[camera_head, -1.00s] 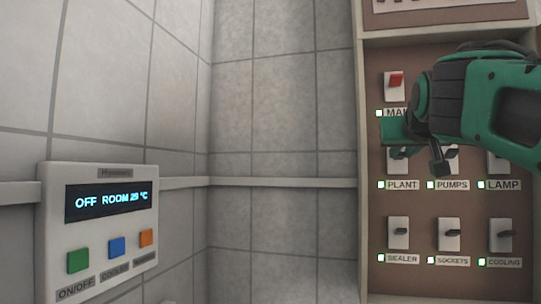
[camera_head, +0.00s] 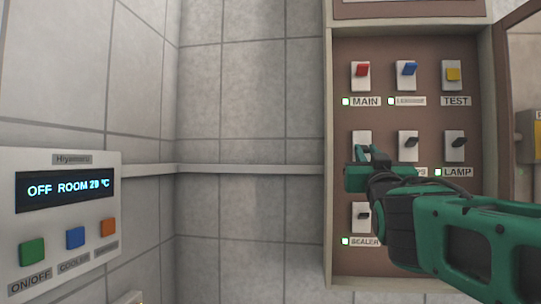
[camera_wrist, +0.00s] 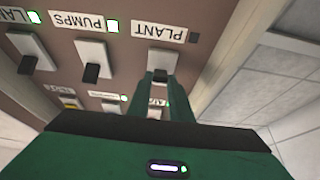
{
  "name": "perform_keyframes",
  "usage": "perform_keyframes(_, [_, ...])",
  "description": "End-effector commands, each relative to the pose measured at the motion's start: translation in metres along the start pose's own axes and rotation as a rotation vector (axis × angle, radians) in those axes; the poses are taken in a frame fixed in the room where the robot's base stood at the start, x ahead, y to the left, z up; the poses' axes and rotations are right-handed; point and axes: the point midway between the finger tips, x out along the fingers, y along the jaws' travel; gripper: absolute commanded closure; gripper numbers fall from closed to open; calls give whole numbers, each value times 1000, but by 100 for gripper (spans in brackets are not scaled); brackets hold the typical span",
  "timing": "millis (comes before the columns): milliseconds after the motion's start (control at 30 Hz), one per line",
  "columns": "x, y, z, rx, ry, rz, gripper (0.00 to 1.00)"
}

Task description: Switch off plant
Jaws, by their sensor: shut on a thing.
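The PLANT switch (camera_head: 361,139) is in the left column of the panel, in the middle row. Its white plate shows above my green gripper (camera_head: 368,157), which covers its label and light in the head view. In the upside-down wrist view, the plate of the PLANT switch (camera_wrist: 164,58) is in front of my gripper (camera_wrist: 160,76). The fingers are shut on the switch's dark lever, which is mostly hidden between them. The small light beside the PLANT label (camera_wrist: 194,37) looks dark, while the PUMPS light (camera_wrist: 113,26) is lit green.
The neighbouring PUMPS switch (camera_wrist: 92,58), SEALER switch (camera_head: 362,216) and red MAIN switch (camera_head: 362,70) sit close by. My arm covers the panel's lower right. A wall control unit (camera_head: 62,220) reads OFF, ROOM. An open panel door (camera_head: 525,100) stands at the right.

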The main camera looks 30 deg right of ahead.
Motion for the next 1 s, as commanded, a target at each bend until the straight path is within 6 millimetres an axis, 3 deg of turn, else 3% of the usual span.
perform_keyframes(700, [-1,-3,6,1,55,-5,100])
perform_keyframes(733, [-1,-3,6,1,55,-5,79])
perform_keyframes(800, [-1,-3,6,1,55,-5,62])
perform_keyframes(1000, [0,-2,5,0,57,-3,62])
